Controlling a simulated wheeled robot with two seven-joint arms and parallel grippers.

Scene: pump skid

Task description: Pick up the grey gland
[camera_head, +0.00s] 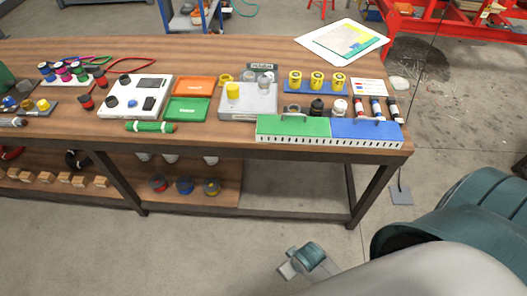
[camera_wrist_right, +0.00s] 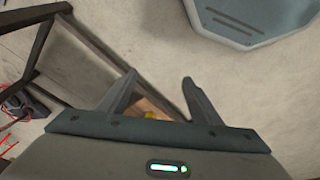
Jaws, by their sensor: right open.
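On the bench in the head view, a grey block (camera_head: 247,107) carries a yellow cylinder (camera_head: 233,90) and a grey round piece (camera_head: 265,82). A small grey ring-like piece (camera_head: 292,109) stands just right of the block, beside a black piece (camera_head: 316,107) and a white piece (camera_head: 339,107). I cannot tell which grey piece is the gland. My right gripper (camera_wrist_right: 159,79) is open and empty in the right wrist view, its fingers over the floor and bench frame. In the head view, part of my right arm is low, in front of the bench and away from these pieces. My left gripper is not visible.
A green box (camera_head: 293,127) and a blue box (camera_head: 366,133) with handles line the front right bench edge. A blue rack (camera_head: 316,88) holds yellow cylinders behind. Orange (camera_head: 194,86) and green (camera_head: 187,109) trays lie left. Below is a lower shelf (camera_head: 215,190); floor in front is open.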

